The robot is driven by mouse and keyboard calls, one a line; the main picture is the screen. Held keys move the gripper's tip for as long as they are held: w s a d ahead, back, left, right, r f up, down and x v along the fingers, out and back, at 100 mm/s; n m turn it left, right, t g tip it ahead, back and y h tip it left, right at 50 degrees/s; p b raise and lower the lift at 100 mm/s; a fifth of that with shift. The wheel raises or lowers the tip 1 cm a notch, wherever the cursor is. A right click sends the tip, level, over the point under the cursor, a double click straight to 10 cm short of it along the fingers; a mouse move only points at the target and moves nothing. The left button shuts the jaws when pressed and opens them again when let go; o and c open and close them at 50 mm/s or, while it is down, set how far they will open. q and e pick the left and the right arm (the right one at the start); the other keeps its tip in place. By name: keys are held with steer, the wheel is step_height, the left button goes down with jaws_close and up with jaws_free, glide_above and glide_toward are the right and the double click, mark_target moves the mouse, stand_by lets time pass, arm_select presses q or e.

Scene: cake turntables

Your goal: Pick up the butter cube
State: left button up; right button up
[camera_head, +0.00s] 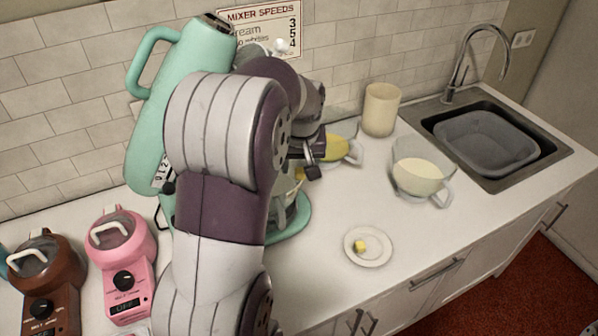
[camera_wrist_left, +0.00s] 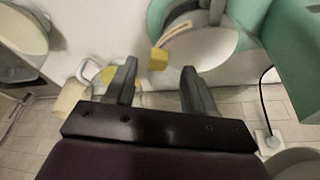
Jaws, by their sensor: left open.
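A small yellow butter cube (camera_head: 360,246) sits on a white saucer (camera_head: 374,260) at the front of the counter. A second yellow piece (camera_head: 299,173) shows just below my left gripper (camera_head: 303,160), over the mixer bowl area. In the left wrist view a yellow cube (camera_wrist_left: 158,58) appears between the fingertips of my left gripper (camera_wrist_left: 159,68), which are apart. I cannot tell whether it hangs free or rests on something. My arm hides most of the mixer bowl. My right gripper is not in view.
A teal mixer (camera_head: 175,85) stands behind my left arm. A glass bowl with yellow contents (camera_head: 335,148), a glass bowl with cream contents (camera_head: 420,178) and a beige canister (camera_head: 380,108) stand right of it. Pink (camera_head: 124,262) and brown (camera_head: 42,280) appliances stand left. The counter around the saucer is clear.

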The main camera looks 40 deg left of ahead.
mark_target(299, 169)
arm_select(q)
steer(key=x, duration=0.3)
steer(key=shift+w, duration=0.35)
steer(key=shift+a, duration=0.2)
steer(key=shift+s, duration=0.15)
steer(key=c, duration=0.3)
steer(key=shift+s+d+r, duration=0.15)
steer(key=shift+d+r, duration=0.05)
steer(key=shift+d, duration=0.1)
jaws_close()
steer(key=shift+a+f, duration=0.1)
step_height(299, 169, up, 4)
steer(key=shift+r+b, duration=0.15)
steer(key=shift+b, duration=0.35)
steer(key=w+d+r+p, duration=0.4)
steer(key=w+d+r, duration=0.2)
steer(key=d, duration=0.4)
steer(key=shift+w+r, duration=0.2)
steer(key=shift+r, duration=0.2)
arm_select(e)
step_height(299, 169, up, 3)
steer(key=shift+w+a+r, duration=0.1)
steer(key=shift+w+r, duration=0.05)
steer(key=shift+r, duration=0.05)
